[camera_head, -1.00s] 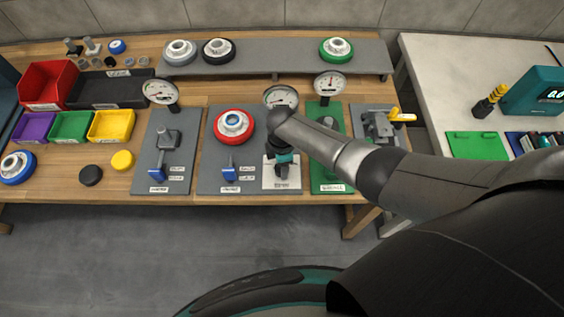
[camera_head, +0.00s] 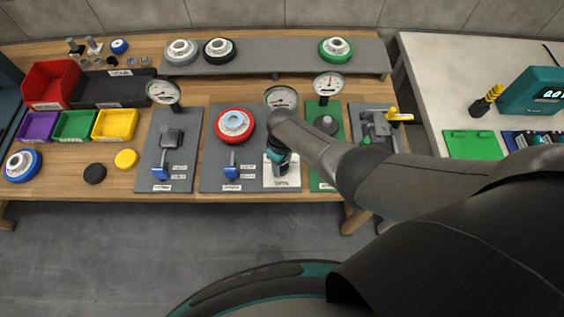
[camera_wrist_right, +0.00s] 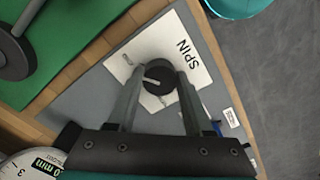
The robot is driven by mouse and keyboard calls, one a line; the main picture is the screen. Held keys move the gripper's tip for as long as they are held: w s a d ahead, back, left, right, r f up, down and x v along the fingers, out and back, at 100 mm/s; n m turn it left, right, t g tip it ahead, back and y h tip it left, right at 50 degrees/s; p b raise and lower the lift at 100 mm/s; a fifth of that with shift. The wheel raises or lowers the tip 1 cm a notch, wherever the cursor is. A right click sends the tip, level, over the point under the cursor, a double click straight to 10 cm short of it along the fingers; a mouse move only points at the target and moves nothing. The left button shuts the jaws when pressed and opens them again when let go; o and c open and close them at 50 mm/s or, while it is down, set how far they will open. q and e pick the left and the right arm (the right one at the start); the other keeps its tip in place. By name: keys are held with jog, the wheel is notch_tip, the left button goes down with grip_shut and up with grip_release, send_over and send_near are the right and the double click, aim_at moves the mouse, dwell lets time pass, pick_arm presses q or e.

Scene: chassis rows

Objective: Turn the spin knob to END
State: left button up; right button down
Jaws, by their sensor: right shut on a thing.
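The spin knob is a small dark round knob (camera_wrist_right: 158,79) with a pale pointer line, on a white plate (camera_wrist_right: 190,48) lettered SPIN in the right wrist view. My right gripper (camera_wrist_right: 157,85) is shut on the knob, one finger on each side. The smaller lettering on the plate is partly hidden by the fingers and too blurred to read. In the head view my right gripper (camera_head: 279,160) is over the white plate (camera_head: 282,182), hiding the knob. My left gripper is not in view.
A dial gauge (camera_head: 281,98) stands behind the spin plate. A red ring wheel (camera_head: 235,125) and a blue lever (camera_head: 232,171) are on the grey panel to its left. A green panel (camera_head: 336,131) is close on the right, partly behind my arm.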

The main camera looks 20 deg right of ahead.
jog(key=shift+m, duration=0.9)
jog(key=shift+c, duration=1.5)
grip_release()
